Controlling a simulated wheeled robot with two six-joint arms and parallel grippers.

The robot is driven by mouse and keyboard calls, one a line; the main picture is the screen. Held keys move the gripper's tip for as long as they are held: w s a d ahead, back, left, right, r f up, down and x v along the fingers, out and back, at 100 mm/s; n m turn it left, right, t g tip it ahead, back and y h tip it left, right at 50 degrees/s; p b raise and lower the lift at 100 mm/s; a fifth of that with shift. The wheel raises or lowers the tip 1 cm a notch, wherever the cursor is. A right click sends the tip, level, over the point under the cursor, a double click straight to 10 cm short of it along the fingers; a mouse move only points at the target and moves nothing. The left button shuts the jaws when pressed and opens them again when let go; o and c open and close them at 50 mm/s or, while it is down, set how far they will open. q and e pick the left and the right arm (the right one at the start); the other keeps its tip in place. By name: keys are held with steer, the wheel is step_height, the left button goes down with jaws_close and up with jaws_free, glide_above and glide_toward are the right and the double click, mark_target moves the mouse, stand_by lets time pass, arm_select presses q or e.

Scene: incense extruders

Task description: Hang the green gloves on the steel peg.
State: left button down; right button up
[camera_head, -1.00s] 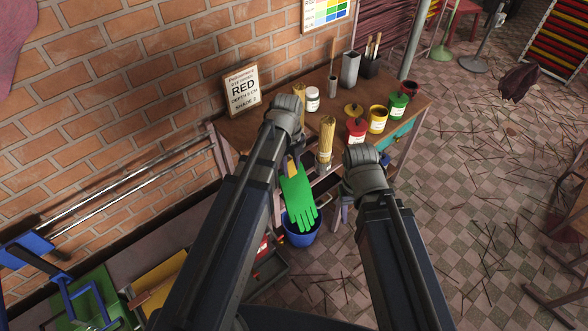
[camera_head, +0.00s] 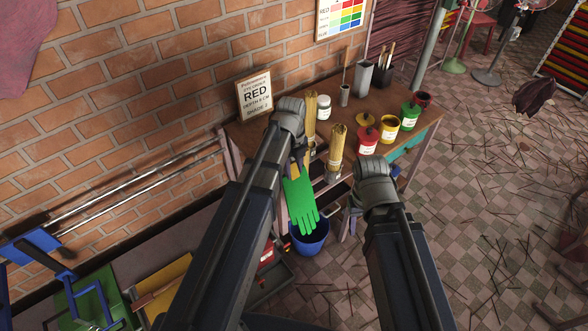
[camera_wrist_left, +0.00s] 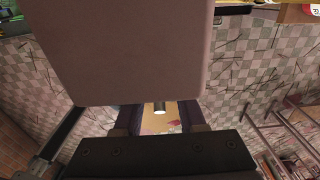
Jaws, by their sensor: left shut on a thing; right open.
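The green gloves (camera_head: 301,202) hang fingers-down from my left gripper (camera_head: 298,160), which is shut on their top end in the head view. They hang in front of the table's near side, above a blue bucket. My left wrist partly covers the grip. In the left wrist view a short shiny cylinder (camera_wrist_left: 160,107), perhaps the steel peg, shows between the fingers of my left gripper. I cannot make out the peg in the head view. My right gripper (camera_head: 356,203) is open, to the right of the gloves, its fingers mostly hidden by its wrist.
The blue bucket (camera_head: 310,240) stands on the floor below the gloves. A brick wall is behind. The checkered floor at right has scattered sticks.

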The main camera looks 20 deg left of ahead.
stand_by(0.4)
arm_select(q)
steer(key=shift+c, duration=2.1)
jaws_free()
steer(key=shift+r, duration=0.15)
step_height(320, 180, up, 8)
steer(key=p, duration=0.8)
steer(key=shift+w+a, duration=0.1)
steer(key=shift+a, duration=0.05)
steer(key=shift+f, duration=0.2)
